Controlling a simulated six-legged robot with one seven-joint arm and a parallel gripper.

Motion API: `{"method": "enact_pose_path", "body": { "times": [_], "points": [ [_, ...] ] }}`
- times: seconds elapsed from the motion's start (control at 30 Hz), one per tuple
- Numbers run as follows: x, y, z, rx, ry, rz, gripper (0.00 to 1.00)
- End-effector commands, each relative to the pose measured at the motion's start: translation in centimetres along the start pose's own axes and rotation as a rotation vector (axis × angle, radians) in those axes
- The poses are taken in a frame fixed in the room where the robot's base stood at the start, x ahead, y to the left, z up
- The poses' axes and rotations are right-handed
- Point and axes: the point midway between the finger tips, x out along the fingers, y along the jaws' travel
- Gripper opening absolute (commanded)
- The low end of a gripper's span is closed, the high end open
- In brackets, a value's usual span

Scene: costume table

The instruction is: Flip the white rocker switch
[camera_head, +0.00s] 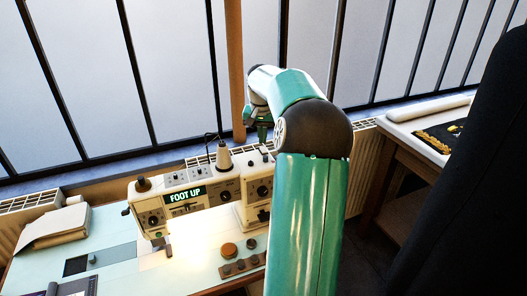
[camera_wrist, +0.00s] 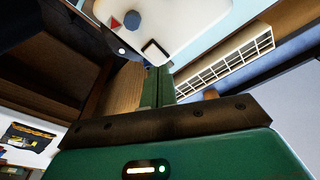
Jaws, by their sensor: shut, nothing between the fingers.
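The white sewing machine (camera_head: 205,190) stands on the pale table, its display reading "FOOT UP". Its white end face (camera_wrist: 185,25) fills the top of the wrist view. A small white square in a dark frame, which looks like the rocker switch (camera_wrist: 155,50), sits near that face's lower edge. Which way it is tipped is too small to tell. My gripper (camera_wrist: 158,72) is shut and empty, its green fingertips just below the switch in the picture; I cannot tell whether they touch it. In the head view my gripper (camera_head: 262,132) is small and partly hidden by my arm.
On the end face are a blue-grey knob (camera_wrist: 132,19) and a red triangle mark (camera_wrist: 116,24). A thread cone (camera_head: 223,158) stands on the machine. A radiator grille (camera_wrist: 235,58) and windows lie behind. A wooden side table (camera_head: 425,140) and a dark form (camera_head: 465,190) are at right.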

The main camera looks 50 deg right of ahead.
Motion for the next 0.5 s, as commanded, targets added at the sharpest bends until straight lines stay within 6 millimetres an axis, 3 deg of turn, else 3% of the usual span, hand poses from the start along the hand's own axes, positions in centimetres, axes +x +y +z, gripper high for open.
{"method": "enact_pose_path", "body": {
  "times": [0.5],
  "points": [
    [0.33,-0.02,0.04,0.000,0.000,0.000,0.00]
  ]
}}
